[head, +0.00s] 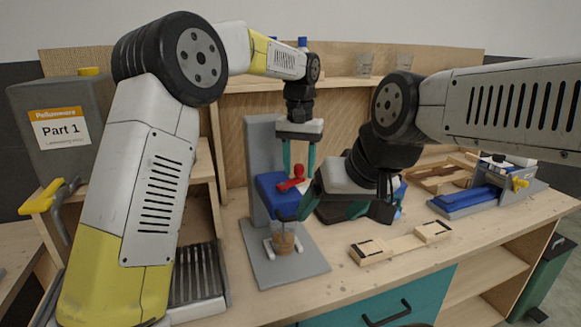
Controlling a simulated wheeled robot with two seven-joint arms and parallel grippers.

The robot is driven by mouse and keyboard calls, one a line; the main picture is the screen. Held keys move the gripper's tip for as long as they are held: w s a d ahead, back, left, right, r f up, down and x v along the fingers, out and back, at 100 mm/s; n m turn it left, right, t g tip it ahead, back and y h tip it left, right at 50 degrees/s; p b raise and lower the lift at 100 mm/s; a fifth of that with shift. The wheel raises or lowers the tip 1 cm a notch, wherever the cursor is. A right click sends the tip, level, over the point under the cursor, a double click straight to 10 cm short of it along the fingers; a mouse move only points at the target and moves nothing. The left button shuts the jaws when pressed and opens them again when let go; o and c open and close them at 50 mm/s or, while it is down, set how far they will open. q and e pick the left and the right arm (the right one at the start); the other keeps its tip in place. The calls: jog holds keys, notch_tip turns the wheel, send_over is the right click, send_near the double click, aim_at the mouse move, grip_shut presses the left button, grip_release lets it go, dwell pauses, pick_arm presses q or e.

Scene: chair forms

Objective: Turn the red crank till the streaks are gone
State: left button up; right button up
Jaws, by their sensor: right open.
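The red crank (291,184) sits on top of the blue head of a grey stand mixer (262,150). My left gripper (299,172) points down over the crank. Its teal fingers stand apart on either side of the crank's upright knob, with a gap visible. Below the head, a clear cup (284,243) with brownish contents stands on the grey base, between pale holder prongs. Whether the contents have streaks is too small to tell. My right gripper (318,214) is open to the right of the mixer head, one finger close to the cup's upper right; it hides part of the mixer.
A wooden piece with dark ends (400,243) lies on the bench right of the mixer. A blue and grey device (483,197) and a wooden tray (440,175) are farther right. A grey container labelled "Part 1" (62,125) stands left. Clear cups (365,64) stand on the back shelf.

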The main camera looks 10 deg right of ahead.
aim_at(299, 165)
pick_arm(q)
notch_tip(299, 165, up, 8)
jog(key=shift+f, duration=0.1)
dwell(0.4)
dwell(0.8)
